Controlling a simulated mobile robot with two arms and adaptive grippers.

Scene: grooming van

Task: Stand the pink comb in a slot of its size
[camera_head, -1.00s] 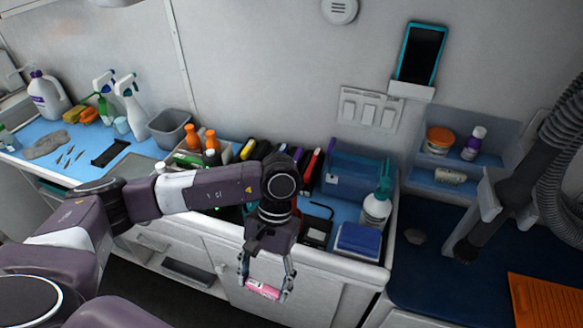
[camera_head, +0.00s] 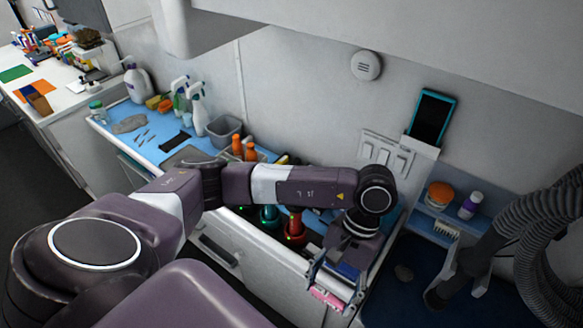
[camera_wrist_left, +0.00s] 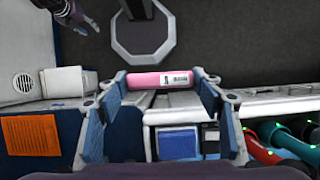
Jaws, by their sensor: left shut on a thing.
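The pink comb (camera_head: 328,298) is held in my left gripper (camera_head: 335,294), above the front edge of the counter's right end. In the left wrist view the comb (camera_wrist_left: 160,79) lies crosswise between the fingertips as a pink bar with a white label. Its teeth cannot be made out. What looks like my right gripper (camera_wrist_left: 78,20) shows small and dark at the top left of the wrist view, too small to read. A white wall plate (camera_head: 386,152) has several upright rectangular panels. I cannot tell whether they are slots. My left arm hides part of the counter.
Orange bottles (camera_head: 245,149), a grey bin (camera_head: 223,131) and spray bottles (camera_head: 198,108) stand on the blue counter. A red and a teal item (camera_wrist_left: 265,146) sit near the gripper, beside a blue box (camera_wrist_left: 178,143). A grey hose (camera_head: 520,235) hangs at the right.

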